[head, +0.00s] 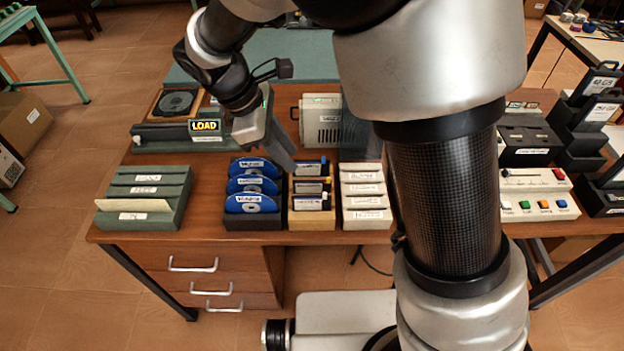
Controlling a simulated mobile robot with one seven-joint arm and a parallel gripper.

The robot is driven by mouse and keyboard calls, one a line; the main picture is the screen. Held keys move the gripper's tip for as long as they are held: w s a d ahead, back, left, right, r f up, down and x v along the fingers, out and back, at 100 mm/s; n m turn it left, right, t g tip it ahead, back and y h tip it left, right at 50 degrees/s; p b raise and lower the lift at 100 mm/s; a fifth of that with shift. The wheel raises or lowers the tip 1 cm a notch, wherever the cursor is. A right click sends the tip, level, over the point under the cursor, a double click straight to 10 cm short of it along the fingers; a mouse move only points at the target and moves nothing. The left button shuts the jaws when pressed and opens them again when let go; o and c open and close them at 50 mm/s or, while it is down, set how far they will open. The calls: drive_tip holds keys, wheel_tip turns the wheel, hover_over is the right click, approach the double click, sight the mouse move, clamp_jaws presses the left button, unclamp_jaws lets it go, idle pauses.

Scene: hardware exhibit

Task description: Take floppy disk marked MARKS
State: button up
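Dark floppy-like disks (308,203) with pale labels stand in several rows in a light wooden rack (312,223) at the desk's front middle. Their label text is too small to read, so I cannot tell which one is marked MARKS. My gripper (284,152) reaches down from the upper left and hangs above and behind the blue discs and the wooden rack. Its fingers overlap in this view, so I cannot tell their opening. No held object shows.
Blue discs (250,203) in a dark rack, a green file rack (150,190) and a white card rack (366,200) flank the wooden rack. A dark device with a LOAD sign (205,126) stands behind. A button panel (540,207) is at right. My arm hides the desk's middle right.

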sight(310, 181)
drive_tip(key=b+x, duration=0.1)
drive_tip(key=x, duration=1.1)
drive_tip(key=shift+r, duration=0.1)
clamp_jaws()
